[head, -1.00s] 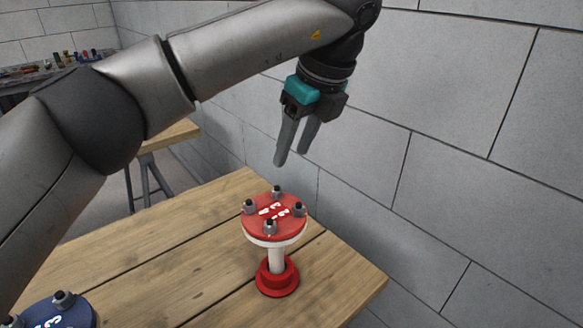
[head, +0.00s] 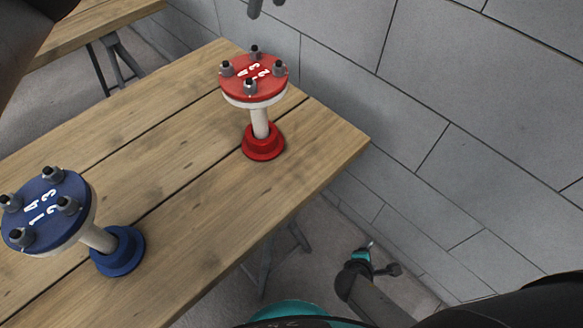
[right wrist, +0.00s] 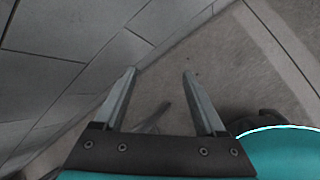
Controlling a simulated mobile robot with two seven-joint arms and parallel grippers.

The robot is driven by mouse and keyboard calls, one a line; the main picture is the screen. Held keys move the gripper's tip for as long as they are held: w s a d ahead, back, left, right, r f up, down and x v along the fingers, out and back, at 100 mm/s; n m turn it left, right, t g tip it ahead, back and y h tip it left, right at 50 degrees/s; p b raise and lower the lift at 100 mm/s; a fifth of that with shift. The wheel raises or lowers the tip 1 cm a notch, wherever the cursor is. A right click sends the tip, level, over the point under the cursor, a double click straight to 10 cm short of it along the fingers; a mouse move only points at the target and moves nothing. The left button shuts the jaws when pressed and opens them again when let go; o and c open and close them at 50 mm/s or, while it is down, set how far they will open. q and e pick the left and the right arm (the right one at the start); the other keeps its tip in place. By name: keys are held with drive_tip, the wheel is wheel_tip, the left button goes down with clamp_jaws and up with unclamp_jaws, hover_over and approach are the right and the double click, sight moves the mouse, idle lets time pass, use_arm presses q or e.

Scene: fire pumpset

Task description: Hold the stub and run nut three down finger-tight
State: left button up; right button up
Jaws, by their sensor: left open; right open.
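The red stub stands upright on the table. It has a numbered red flange (head: 240,88) on a white pipe (head: 260,122) in a red base (head: 263,146). I cannot tell surely which is nut three. My left gripper (head: 263,7) shows only its fingertips at the top edge, open, above and apart from the red flange. My right gripper (head: 370,246) is low beside the table, small in the head view. In the right wrist view its fingers (right wrist: 158,80) are apart and empty.
A blue stub with a numbered flange (head: 84,217) stands tilted in the picture at the table's left front. The wooden table (head: 185,145) is clear between the stubs. A grey block wall (head: 460,90) runs along the right. Another table (head: 88,25) stands at the back left.

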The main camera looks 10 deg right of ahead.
drive_tip(key=w+a+r+n+t+h, duration=0.2)
drive_tip(key=w+r+t+h, duration=0.15)
drive_tip(key=r, duration=0.75)
drive_tip(key=w+a+r+n+t+h, duration=0.1)
drive_tip(key=w+r+n+t+h, duration=0.3)
drive_tip(key=r, duration=0.7)
drive_tip(key=w+a+r+t+h, duration=0.25)
drive_tip(key=w+r, duration=0.25)
drive_tip(key=r, duration=0.7)
wheel_tip(320, 180, up, 4)
drive_tip(key=a+f+t, duration=0.1)
drive_tip(key=a, duration=0.2)
drive_tip(key=n+t+y, duration=0.1)
drive_tip(key=n+y, duration=0.9)
drive_tip(key=y, duration=0.1)
approach(264, 115)
drive_tip(key=f, duration=0.1)
drive_tip(key=a+f, duration=0.1)
drive_tip(key=f, duration=0.2)
drive_tip(key=shift+s+a+f, duration=0.15)
drive_tip(key=shift+s+a, duration=0.15)
drive_tip(key=shift+s, duration=0.1)
drive_tip(key=shift+w, duration=0.2)
drive_tip(key=x, duration=1.4)
drive_tip(key=shift+w+d, duration=0.15)
drive_tip(key=shift+w, duration=0.2)
